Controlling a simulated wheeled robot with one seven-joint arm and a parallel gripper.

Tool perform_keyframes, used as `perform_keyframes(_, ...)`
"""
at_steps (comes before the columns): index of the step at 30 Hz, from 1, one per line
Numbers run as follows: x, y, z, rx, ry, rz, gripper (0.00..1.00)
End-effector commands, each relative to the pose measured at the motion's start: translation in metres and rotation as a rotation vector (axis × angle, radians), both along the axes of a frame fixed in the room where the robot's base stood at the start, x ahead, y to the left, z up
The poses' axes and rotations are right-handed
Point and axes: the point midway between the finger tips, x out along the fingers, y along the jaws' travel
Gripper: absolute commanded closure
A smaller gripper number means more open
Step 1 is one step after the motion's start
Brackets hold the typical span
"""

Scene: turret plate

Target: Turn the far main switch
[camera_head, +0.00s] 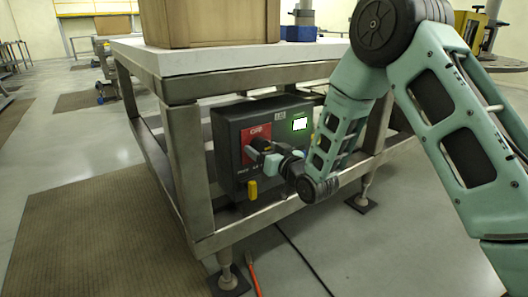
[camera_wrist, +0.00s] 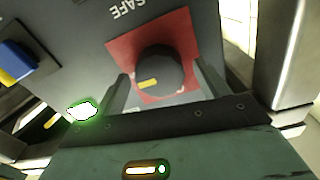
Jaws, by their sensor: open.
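A dark grey control box (camera_head: 228,122) sits inside the metal frame under the table. Its front has a red plate (camera_head: 254,132) with a dark round switch knob, mostly hidden behind my gripper (camera_head: 268,150) in the head view. In the wrist view the knob (camera_wrist: 158,70) sits on the red plate (camera_wrist: 122,46) and carries a yellow mark. My gripper (camera_wrist: 161,76) is open, one finger on either side of the knob. I cannot tell whether the fingers touch it.
A lit green-white display (camera_head: 299,124) is on the box front. A yellow part (camera_head: 252,190) is low on it. Steel legs and rails of the table (camera_head: 187,160) surround the box. A red cable (camera_head: 254,275) and a black cable lie on the floor. A brown mat (camera_head: 90,215) lies left.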

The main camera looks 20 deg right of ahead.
Motion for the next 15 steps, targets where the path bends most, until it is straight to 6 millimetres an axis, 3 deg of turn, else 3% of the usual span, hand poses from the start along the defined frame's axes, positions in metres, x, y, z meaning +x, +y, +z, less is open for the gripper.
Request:
perform_keyframes(10, 0.0037, 0.0013, 0.0, 0.0, 0.0, 0.0, 0.26)
perform_keyframes(15, 0.0036, 0.0011, 0.0001, 0.0, 0.0, 0.0, 0.71)
